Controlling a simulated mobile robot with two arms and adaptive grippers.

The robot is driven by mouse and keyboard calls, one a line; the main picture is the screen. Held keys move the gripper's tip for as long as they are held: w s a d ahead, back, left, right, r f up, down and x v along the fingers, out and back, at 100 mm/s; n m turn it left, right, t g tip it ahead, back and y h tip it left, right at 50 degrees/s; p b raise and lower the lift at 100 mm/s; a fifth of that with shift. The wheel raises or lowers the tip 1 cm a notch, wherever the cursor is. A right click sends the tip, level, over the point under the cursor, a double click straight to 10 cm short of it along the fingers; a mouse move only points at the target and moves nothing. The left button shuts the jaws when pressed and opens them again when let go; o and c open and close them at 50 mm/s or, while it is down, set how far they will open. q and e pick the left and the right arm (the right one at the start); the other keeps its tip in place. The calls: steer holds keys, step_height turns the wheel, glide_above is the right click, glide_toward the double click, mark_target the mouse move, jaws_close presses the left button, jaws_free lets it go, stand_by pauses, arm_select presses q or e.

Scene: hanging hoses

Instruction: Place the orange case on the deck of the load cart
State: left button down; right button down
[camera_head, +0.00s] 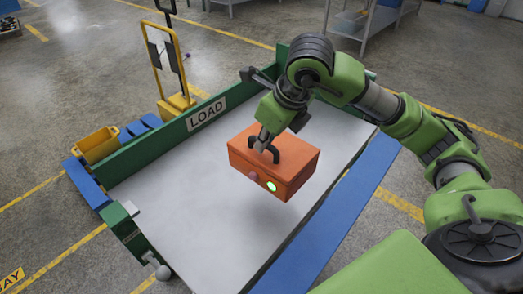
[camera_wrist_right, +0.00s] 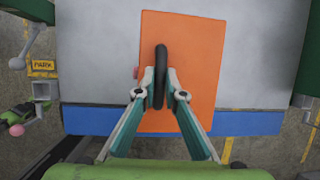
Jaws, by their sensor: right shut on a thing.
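The orange case (camera_head: 273,163) has a dark handle on top and a green and a red dot on its front side. My right gripper (camera_head: 264,140) is shut on the handle and holds the case over the grey deck (camera_head: 180,220) of the load cart, whose green back wall bears a "LOAD" sign (camera_head: 206,114). A gap under the case is hard to judge. In the right wrist view the fingers (camera_wrist_right: 159,90) close around the black handle, with the orange case (camera_wrist_right: 188,60) below and the deck around it. My left gripper is not in view.
A blue edge (camera_head: 335,215) runs along the cart's near right side. A yellow bin (camera_head: 98,145) and a yellow upright trolley (camera_head: 165,65) stand behind the green wall. Grey shelving (camera_head: 365,22) is at the back. The deck left of the case is clear.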

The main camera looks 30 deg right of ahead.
steer(key=w+d+f+p, duration=0.1)
steer(key=w, duration=0.1)
steer(key=w+d+f+p, duration=0.1)
steer(key=w+d, duration=0.1)
steer(key=w, duration=0.1)
steer(key=w+d+f+p, duration=0.1)
steer(key=w, duration=0.2)
steer(key=shift+d+f, duration=0.15)
steer(key=shift+f, duration=0.2)
steer(key=w+f, duration=0.1)
steer(key=w+d+f, duration=0.1)
steer(key=f, duration=0.1)
steer(key=w+d+f+p, duration=0.1)
steer(key=f, duration=0.1)
steer(key=shift+w+f, duration=0.1)
steer(key=shift+w, duration=0.15)
steer(key=shift+w+d+f, duration=0.1)
steer(key=shift+w+f, duration=0.25)
steer(key=shift+f, duration=0.15)
step_height(320, 180, down, 2)
steer(key=shift+f+p, duration=0.1)
steer(key=shift+p, duration=0.95)
steer(key=shift+f, duration=0.4)
steer(key=c, duration=2.1)
jaws_free()
steer(key=shift+s, duration=0.1)
steer(key=shift+r, duration=0.1)
